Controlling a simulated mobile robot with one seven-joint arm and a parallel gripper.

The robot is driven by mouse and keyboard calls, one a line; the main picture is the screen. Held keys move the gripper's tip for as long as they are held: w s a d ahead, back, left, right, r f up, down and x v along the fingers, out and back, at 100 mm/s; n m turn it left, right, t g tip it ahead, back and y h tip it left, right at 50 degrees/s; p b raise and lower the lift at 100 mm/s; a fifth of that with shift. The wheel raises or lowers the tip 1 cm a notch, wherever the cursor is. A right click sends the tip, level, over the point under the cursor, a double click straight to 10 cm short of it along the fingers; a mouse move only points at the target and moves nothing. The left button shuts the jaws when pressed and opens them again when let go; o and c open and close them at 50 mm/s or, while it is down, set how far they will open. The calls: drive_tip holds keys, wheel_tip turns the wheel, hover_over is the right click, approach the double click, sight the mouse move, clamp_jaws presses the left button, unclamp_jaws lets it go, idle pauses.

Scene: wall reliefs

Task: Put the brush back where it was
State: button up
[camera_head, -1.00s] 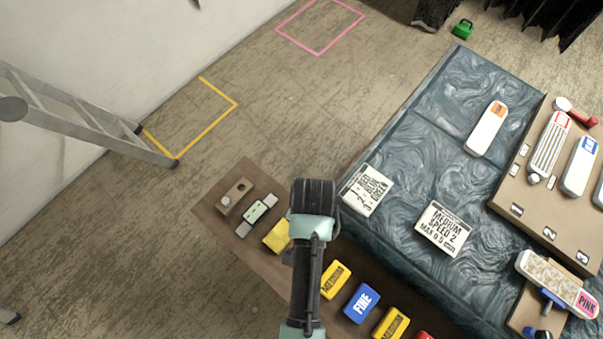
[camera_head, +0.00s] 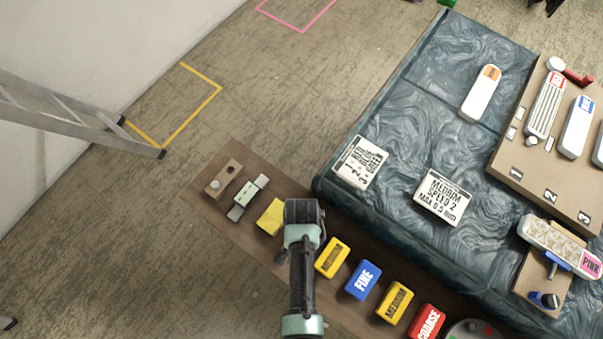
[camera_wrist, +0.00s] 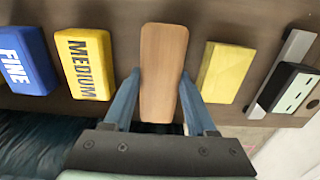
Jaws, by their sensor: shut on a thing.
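The brush (camera_wrist: 163,70), seen as a plain wooden block with rounded corners, is in the wrist view between the two fingers of my gripper (camera_wrist: 160,78). The fingers are shut on its long sides. It is over the brown shelf board (camera_wrist: 205,30), in the gap between a yellow MEDIUM block (camera_wrist: 84,64) and a plain yellow block (camera_wrist: 227,72). I cannot tell whether its underside touches the board. In the head view my wrist hides the brush and the fingertips; the MEDIUM block (camera_head: 332,258) and plain yellow block (camera_head: 271,217) flank my wrist.
Along the board lie a blue FINE block (camera_head: 363,280), another yellow MEDIUM block (camera_head: 395,303), a red COARSE block (camera_head: 427,321) and a grey-green tool (camera_head: 248,197). A blue swirled table (camera_head: 400,130) borders the board. A ladder (camera_head: 70,118) stands left.

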drive_tip(key=shift+f, duration=0.15)
drive_tip(key=o, duration=1.2)
